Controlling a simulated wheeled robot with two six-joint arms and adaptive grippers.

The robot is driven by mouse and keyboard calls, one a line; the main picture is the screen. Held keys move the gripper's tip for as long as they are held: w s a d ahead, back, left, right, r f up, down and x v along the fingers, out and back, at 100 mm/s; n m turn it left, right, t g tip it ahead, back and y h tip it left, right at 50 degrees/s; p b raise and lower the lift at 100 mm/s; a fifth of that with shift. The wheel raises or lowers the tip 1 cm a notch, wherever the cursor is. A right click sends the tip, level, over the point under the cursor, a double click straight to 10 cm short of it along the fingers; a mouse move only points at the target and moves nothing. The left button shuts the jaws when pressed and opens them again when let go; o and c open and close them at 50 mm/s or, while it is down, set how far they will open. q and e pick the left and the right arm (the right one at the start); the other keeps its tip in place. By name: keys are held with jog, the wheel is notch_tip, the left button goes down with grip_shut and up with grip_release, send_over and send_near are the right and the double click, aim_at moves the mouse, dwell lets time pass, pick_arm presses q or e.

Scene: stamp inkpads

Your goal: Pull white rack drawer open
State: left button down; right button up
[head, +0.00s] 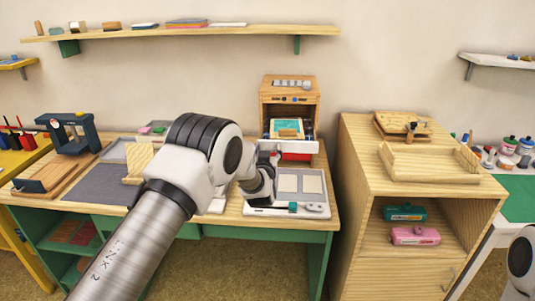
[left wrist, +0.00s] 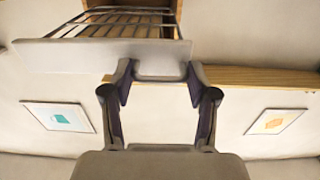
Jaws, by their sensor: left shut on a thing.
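The white rack drawer (head: 306,146) is in the small wooden cabinet (head: 290,96) at the back of the workbench, and its front stands out from the cabinet. A teal and tan print (head: 287,128) shows in it. In the left wrist view, the drawer's white front panel (left wrist: 75,55) has wire rack bars (left wrist: 125,24) behind it, running back to the wood. My left gripper (left wrist: 160,74) is shut on the front's handle, one finger on each side. In the head view my left arm hides most of that gripper. My right gripper is out of view.
Below the drawer is a red object (head: 296,157). A white tray with pale pads (head: 301,183) lies on the bench in front. A wooden cabinet (head: 372,195) stands to the right, with teal and pink items on its shelf. A dark clamp-like device (head: 70,132) stands at left.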

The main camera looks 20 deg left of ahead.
pick_arm(q)
jog(key=shift+s+f, duration=0.15)
jog(key=shift+s, duration=0.25)
jog(key=c, duration=0.7)
grip_release()
jog(key=shift+o, duration=0.5)
jog(key=shift+w+a, duration=0.1)
jog(key=v, duration=1.2)
